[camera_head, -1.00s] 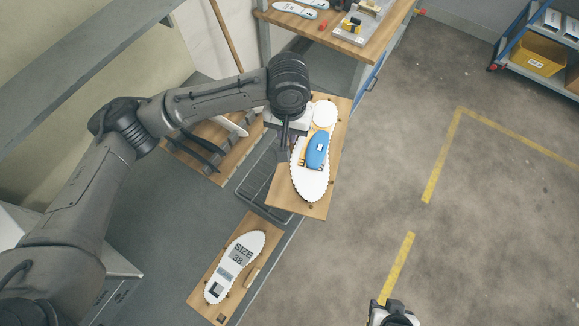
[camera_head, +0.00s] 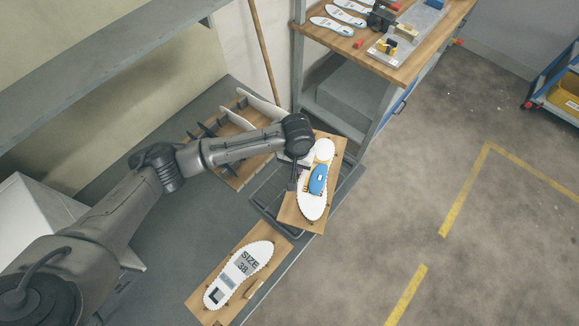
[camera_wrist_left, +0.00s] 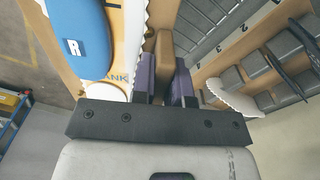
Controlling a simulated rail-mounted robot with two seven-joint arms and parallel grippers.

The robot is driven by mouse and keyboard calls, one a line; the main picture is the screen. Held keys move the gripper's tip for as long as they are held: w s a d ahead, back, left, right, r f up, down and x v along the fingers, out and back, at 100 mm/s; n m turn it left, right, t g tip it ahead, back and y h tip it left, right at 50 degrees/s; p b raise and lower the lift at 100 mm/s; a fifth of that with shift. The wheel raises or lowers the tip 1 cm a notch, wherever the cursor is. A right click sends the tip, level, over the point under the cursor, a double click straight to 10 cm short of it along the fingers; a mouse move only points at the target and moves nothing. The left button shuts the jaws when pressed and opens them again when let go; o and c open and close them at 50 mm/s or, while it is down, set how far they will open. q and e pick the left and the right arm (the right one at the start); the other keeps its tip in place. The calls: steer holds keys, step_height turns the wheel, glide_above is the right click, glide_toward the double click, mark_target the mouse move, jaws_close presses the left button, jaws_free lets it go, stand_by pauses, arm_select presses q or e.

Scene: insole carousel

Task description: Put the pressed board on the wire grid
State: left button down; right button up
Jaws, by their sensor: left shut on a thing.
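The pressed board (camera_head: 290,215) is a wooden board carrying a white insole (camera_head: 312,203) with a blue piece marked R. My left gripper (camera_head: 298,172) is shut on the brown grip at the board's left side. In the left wrist view the grip (camera_wrist_left: 164,60) sits between the two purple fingers. The wire grid (camera_head: 262,198) lies on the grey counter, partly hidden by the board and my arm. The board overlaps the grid's right part; I cannot tell if they touch. Grid wires also show in the left wrist view (camera_wrist_left: 205,35). My right gripper is out of view.
A second wooden board (camera_head: 270,238) with a "SIZE 38" insole lies on the counter in front of the grid. A wooden rack (camera_head: 228,128) with upright slats stands behind. A wooden table (camera_head: 345,52) with insoles is at the back. Open floor lies right.

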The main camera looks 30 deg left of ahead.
arm_select(q)
steer(key=shift+w+a+f, duration=0.25)
steer(key=shift+a+f, duration=0.25)
steer(key=shift+a, duration=0.25)
steer(key=shift+w+a+f, duration=0.25)
steer(key=shift+a+f, duration=0.25)
steer(key=shift+a, duration=0.25)
steer(key=shift+f, duration=1.95)
steer(key=shift+f, duration=0.1)
steer(key=c, duration=1.1)
jaws_free()
step_height(320, 180, up, 12)
steer(key=shift+r+p, duration=0.1)
steer(key=shift+p, duration=0.2)
